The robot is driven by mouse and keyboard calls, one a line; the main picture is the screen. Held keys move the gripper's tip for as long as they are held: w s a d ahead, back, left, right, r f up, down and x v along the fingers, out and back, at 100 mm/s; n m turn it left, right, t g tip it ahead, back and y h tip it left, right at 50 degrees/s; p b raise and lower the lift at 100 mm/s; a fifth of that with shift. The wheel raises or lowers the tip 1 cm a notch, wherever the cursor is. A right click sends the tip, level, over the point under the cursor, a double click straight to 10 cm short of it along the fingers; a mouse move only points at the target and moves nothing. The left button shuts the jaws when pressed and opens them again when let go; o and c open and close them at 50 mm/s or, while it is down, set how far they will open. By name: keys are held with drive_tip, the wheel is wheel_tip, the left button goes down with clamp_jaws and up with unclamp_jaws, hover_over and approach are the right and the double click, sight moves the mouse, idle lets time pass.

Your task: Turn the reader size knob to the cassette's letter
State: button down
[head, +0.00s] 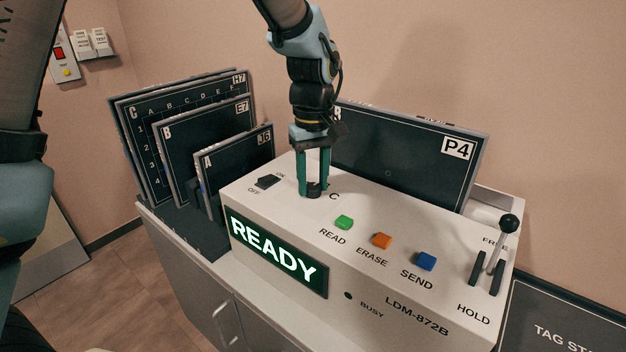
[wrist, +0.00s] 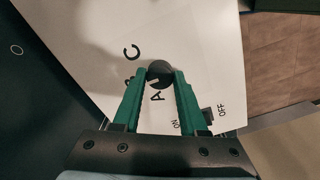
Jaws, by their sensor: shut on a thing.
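The size knob (wrist: 160,72) is a small round black knob on the white reader's (head: 285,215) top. My gripper (head: 314,190) comes down from above and is shut on the knob, a green finger on each side. In the wrist view a pale mark shows on the knob's edge, towards the A side; its exact setting is hard to tell. The letters A (wrist: 157,96) and C (wrist: 132,53) show beside it; the one between them is mostly hidden by a finger. The cassette (head: 400,150) stands in the reader's back, marked P4; its left corner letter, partly hidden by my arm, looks like B.
A rack at left holds several dark cassettes, lettered A (head: 240,170), B (head: 205,130) and C (head: 135,130). READ (head: 344,222), ERASE (head: 382,241) and SEND (head: 426,262) buttons, a lever (head: 503,240) and a power switch (head: 268,181) are on the reader. Its display (head: 275,258) reads READY.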

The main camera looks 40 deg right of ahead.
sight(313, 186)
idle(0.3)
drive_tip(key=shift+c, duration=2.2)
unclamp_jaws()
wheel_tip(313, 186, up, 11)
drive_tip(key=b, duration=0.2)
drive_tip(key=shift+f, duration=0.1)
